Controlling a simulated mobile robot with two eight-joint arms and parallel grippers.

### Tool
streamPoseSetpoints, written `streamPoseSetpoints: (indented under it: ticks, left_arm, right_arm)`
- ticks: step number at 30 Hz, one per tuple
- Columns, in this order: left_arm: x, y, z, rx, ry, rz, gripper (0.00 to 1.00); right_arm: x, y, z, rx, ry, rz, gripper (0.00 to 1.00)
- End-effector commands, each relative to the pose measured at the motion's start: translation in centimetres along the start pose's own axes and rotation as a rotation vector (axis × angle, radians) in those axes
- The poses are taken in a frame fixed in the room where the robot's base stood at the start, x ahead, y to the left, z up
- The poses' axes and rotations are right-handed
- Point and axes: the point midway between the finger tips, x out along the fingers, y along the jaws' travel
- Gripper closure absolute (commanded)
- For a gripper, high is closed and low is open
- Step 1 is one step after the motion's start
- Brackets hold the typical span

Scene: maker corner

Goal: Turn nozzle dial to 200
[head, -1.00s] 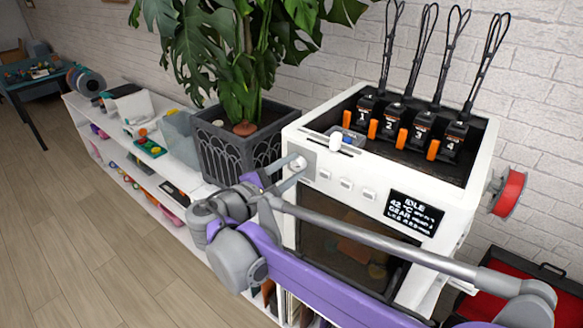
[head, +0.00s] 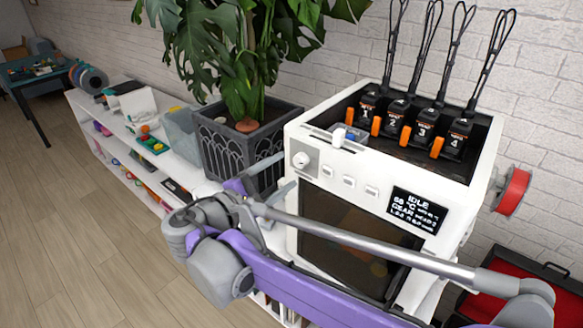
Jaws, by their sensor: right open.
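The white 3D printer (head: 290,225) stands at the right with a round white dial (head: 301,160) on a grey plate at its front upper left. The printer's dark display (head: 418,212) reads IDLE and 68 °C; the smaller lines are hard to read. My right gripper (head: 287,170) is open and empty just left of and below the dial, with its fingers apart and clear of it. The dial shows in full; its scale marks are too small to read. My left gripper is not in view.
A slider (head: 338,138) and several small buttons (head: 349,182) sit close to the dial. A dark planter (head: 225,165) with a large plant stands left of the printer. Numbered filament units fill the printer's top. A red spool (head: 511,192) hangs on its right side.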

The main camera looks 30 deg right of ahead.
Motion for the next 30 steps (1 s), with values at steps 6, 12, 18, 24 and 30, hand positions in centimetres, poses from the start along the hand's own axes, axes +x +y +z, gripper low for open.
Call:
streamPoseSetpoints:
  ticks: [6,12,18,24,30]
  left_arm:
    - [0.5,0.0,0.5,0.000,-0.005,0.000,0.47]
    - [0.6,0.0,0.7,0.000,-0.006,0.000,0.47]
    - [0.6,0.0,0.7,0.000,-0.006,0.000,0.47]
    - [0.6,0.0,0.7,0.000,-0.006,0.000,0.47]
    - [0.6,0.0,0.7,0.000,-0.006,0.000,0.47]
  right_arm:
    - [-4.3,-0.1,-0.1,0.000,0.004,0.001,0.29]
    - [-6.0,-0.1,0.0,0.000,0.001,0.000,0.29]
    - [-6.2,0.0,0.0,0.000,0.000,0.000,0.29]
    - [-6.2,0.0,0.0,0.000,0.000,0.000,0.29]
    - [-5.3,-1.5,0.1,0.007,0.025,-0.046,0.29]
